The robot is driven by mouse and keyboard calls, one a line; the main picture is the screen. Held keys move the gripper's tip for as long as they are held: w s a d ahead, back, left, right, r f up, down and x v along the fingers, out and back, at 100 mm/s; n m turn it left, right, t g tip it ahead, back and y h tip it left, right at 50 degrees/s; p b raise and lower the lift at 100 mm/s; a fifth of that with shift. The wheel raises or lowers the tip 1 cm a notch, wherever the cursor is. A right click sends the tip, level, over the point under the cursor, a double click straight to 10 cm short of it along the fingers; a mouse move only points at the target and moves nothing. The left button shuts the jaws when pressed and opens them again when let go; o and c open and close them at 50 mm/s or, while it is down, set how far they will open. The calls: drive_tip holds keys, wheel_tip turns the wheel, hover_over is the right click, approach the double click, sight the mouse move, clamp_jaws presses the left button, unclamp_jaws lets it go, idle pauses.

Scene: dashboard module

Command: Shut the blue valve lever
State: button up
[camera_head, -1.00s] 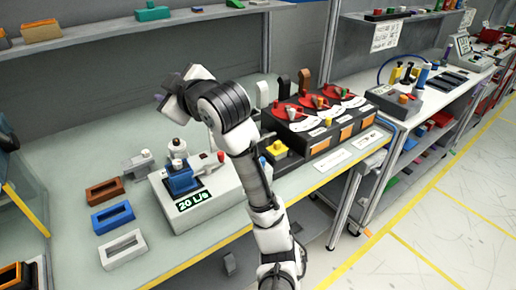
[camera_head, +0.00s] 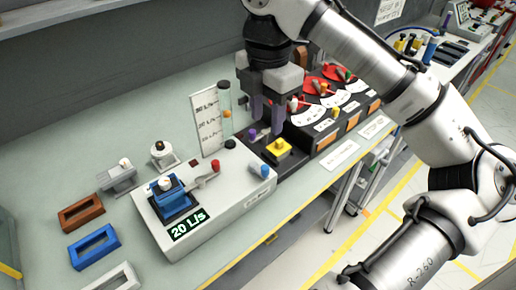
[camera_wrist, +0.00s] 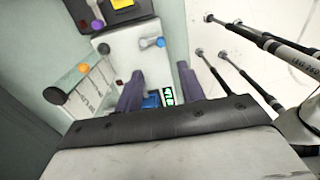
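A white valve box (camera_head: 218,212) with a green "20 L/s" display stands on the bench. At its right end is a short pale lever with a blue tip (camera_head: 263,171), which I take as the blue valve lever. In the wrist view this blue-tipped lever (camera_wrist: 153,42) lies ahead of my fingertips, pointing right. My gripper (camera_head: 267,122) is open, fingers apart with nothing between them. It hangs above the bench, up and behind the lever in the head view, apart from it. Its two purple fingers (camera_wrist: 160,73) show over the white box in the wrist view.
A red-knobbed lever (camera_head: 208,176) and a blue block with a white top (camera_head: 168,192) sit on the same box. A gauge plate with a clear tube (camera_head: 207,125) stands behind it. A black box with a yellow block (camera_head: 278,148) and red dials adjoin at right.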

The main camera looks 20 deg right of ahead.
sight(265, 167)
wheel_tip(265, 167, down, 14)
drive_tip(key=shift+s+r+p, duration=0.1)
drive_tip(key=shift+p, duration=0.75)
clamp_jaws()
